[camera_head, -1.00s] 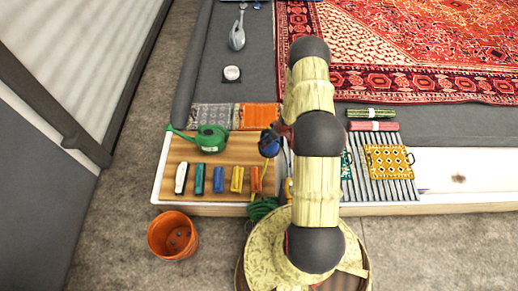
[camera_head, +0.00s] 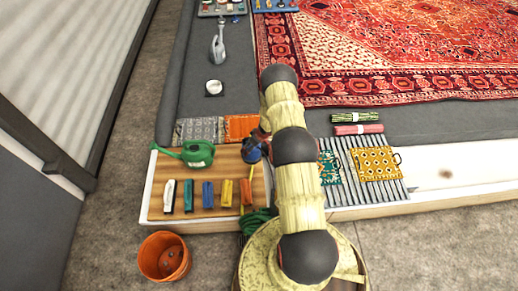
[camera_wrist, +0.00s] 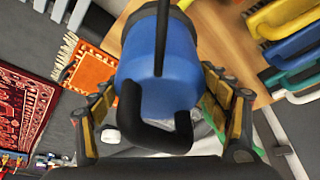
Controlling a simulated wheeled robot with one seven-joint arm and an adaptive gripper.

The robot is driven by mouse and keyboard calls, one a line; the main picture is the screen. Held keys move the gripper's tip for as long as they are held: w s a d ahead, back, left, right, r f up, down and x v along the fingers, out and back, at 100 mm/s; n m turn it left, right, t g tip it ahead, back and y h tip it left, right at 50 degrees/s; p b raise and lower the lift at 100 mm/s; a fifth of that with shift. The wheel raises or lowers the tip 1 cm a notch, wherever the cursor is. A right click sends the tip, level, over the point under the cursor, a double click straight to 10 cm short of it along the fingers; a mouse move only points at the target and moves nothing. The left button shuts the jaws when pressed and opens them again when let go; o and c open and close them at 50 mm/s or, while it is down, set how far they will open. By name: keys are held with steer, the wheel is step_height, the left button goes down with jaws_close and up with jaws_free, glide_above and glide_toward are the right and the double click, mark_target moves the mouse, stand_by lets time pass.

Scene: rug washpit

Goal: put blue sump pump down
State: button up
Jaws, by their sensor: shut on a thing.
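The blue sump pump (camera_wrist: 165,62) fills the middle of the wrist view, with its black curved handle toward the camera. My gripper (camera_wrist: 163,112) has a finger on each side of it and is shut on it. In the head view the pump (camera_head: 252,150) shows as a small blue shape at the right part of the wooden board (camera_head: 221,174), beside my arm. My gripper (camera_head: 262,142) is mostly hidden there behind the arm. I cannot tell whether the pump touches the board.
A green watering can (camera_head: 197,153) stands left of the pump. Several coloured brushes (camera_head: 208,194) line the board's front. Grey (camera_head: 197,130) and orange (camera_head: 241,127) mats lie behind. A terracotta pot (camera_head: 164,257) stands on the floor. Ribbed drain slats (camera_head: 350,183) lie right.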

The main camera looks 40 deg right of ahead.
steer(key=w+f, duration=0.1)
steer(key=w+a+f+b, duration=0.1)
steer(key=f, duration=0.1)
steer(key=w+f, duration=0.1)
steer(key=shift+w+a+f, duration=0.2)
steer(key=shift+w+f, duration=0.2)
steer(key=shift+f+b, duration=1)
steer(key=shift+f, duration=0.5)
steer(key=shift+f, duration=0.15)
steer(key=o, duration=2.1)
steer(key=shift+s+f, duration=0.1)
steer(key=shift+s, duration=0.05)
